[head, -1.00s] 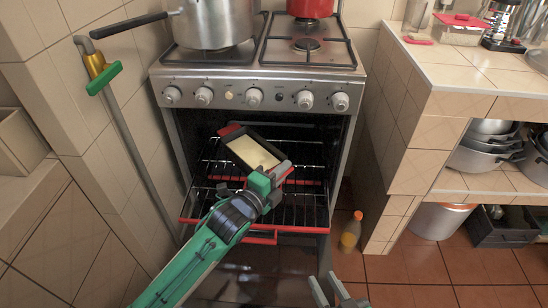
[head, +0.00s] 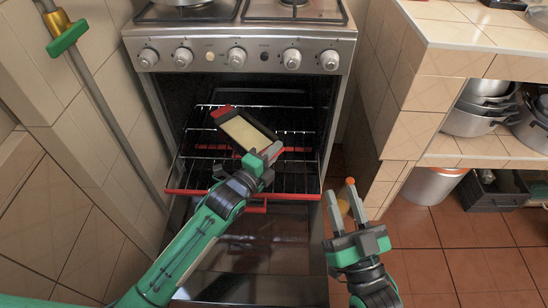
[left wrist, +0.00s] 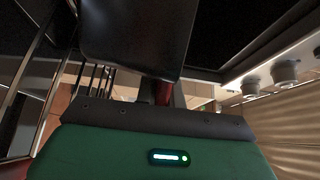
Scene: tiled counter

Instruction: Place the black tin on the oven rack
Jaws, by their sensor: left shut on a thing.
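The black tin (head: 229,137) holds a pale yellow filling and has a red handle at its far left corner. It is in the oven opening, over the wire racks. My left gripper (head: 265,158) is shut on the tin's near right end. The tin's dark side (left wrist: 135,38) also fills the upper part of the left wrist view. The oven rack (head: 196,172) has a red front bar and wires. Whether the tin touches a rack cannot be told. My right gripper (head: 341,188) is open and empty, right of the oven's front.
The stove (head: 236,55) with its knobs stands above the opening. A tiled counter (head: 408,120) with pots (head: 470,118) on its shelf is to the right. A grey pipe (head: 105,115) runs along the left wall. An orange-capped bottle is partly hidden behind my right gripper.

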